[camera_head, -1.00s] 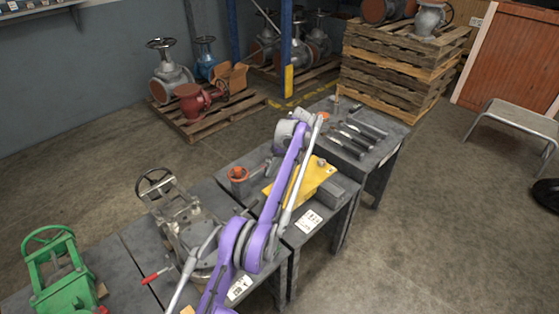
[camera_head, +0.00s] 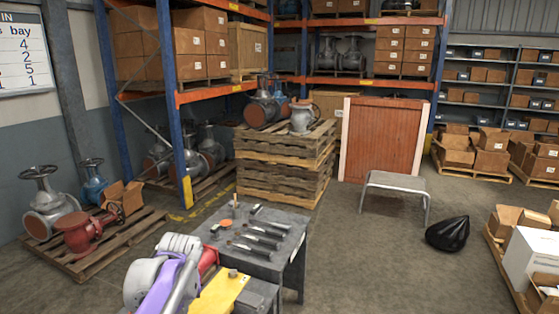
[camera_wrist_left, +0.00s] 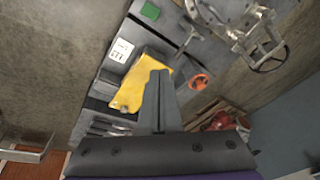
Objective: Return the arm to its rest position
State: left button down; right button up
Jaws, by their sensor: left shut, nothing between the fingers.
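My left arm (camera_head: 163,285), with purple and grey links, shows at the bottom left of the head view, in front of the near workbench. My left gripper is not clearly visible there. In the left wrist view, my left gripper (camera_wrist_left: 160,76) is shut with nothing between its fingers. Its fingers point up the picture over the benches, across a yellow block (camera_wrist_left: 138,88), which they partly hide; no contact can be made out. The yellow block also shows in the head view (camera_head: 218,294), beside my arm. My right gripper is not in view.
A grey bench (camera_head: 290,238) carries several dark tools. A stacked pallet pile (camera_head: 285,175), a step stool (camera_head: 397,182) and a black bag (camera_head: 448,234) stand beyond. Floor right of the bench is clear.

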pick_arm(q)
jog(key=s+d+f+m+t, duration=0.1)
jog(key=s+d+f, duration=0.1)
jog(key=s, duration=0.6)
jog(key=s+d+f+m+t+h, duration=0.1)
jog(key=s+f, duration=0.3)
jog(key=s, duration=0.4)
jog(key=s+d+f+m+t+h, duration=0.1)
jog(key=s+d+f, duration=0.2)
jog(key=s, duration=0.6)
jog(key=shift+f+m+t, duration=0.3)
jog(key=shift+a, duration=0.15)
